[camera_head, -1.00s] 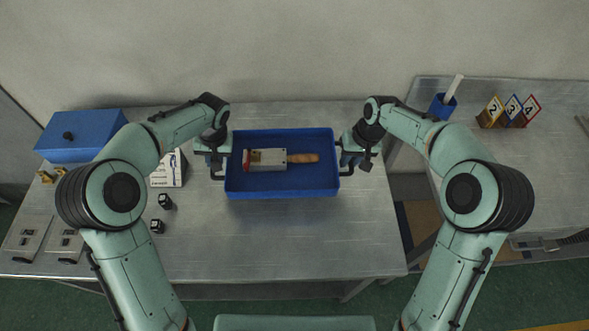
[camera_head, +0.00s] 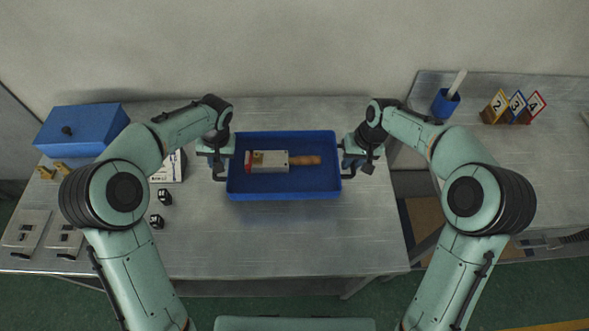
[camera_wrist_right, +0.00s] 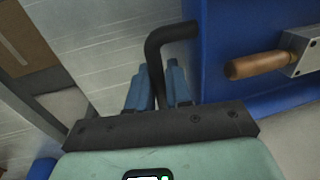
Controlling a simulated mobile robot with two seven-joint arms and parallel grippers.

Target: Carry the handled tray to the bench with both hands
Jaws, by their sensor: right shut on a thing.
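The blue handled tray (camera_head: 284,194) is level over the middle of the metal table (camera_head: 290,245), between my two arms. I cannot tell whether it touches the tabletop. A metal block with a wooden handle (camera_head: 268,161) lies in it. My right gripper (camera_head: 356,161) is at the tray's right side; in the right wrist view its blue fingers (camera_wrist_right: 157,88) are shut on the black bent handle (camera_wrist_right: 168,40). My left gripper (camera_head: 217,161) is at the left handle (camera_head: 219,178), but its fingers are hidden by the hand.
A second bench (camera_head: 530,165) at right holds a blue cup (camera_head: 444,102) and numbered cards (camera_head: 514,106). The front middle is clear.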

